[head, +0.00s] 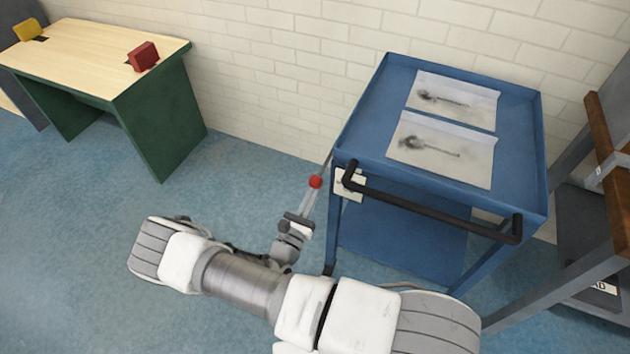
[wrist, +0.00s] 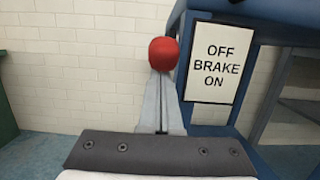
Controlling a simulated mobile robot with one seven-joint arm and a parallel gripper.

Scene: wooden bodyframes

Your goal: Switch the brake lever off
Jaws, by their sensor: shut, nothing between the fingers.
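The brake lever's red ball knob (head: 316,182) is beside the left front corner of a blue cart (head: 438,190). A thin grey rod shows above the knob in the head view. In the wrist view the knob (wrist: 164,54) appears right at the tips of my gripper (wrist: 163,80), left of a white plate (wrist: 221,63) reading OFF, BRAKE, ON from top to bottom. The knob appears about level with OFF. My gripper (head: 311,191) is shut and empty, its fingers pointing at the knob. I cannot tell whether they touch it. The lever's pivot is hidden.
The cart has a black handle (head: 430,208) at its front and two picture sheets (head: 442,150) on top. A wooden-topped green table (head: 110,60) stands at the left with a red block (head: 143,56). The floor between table and cart is clear.

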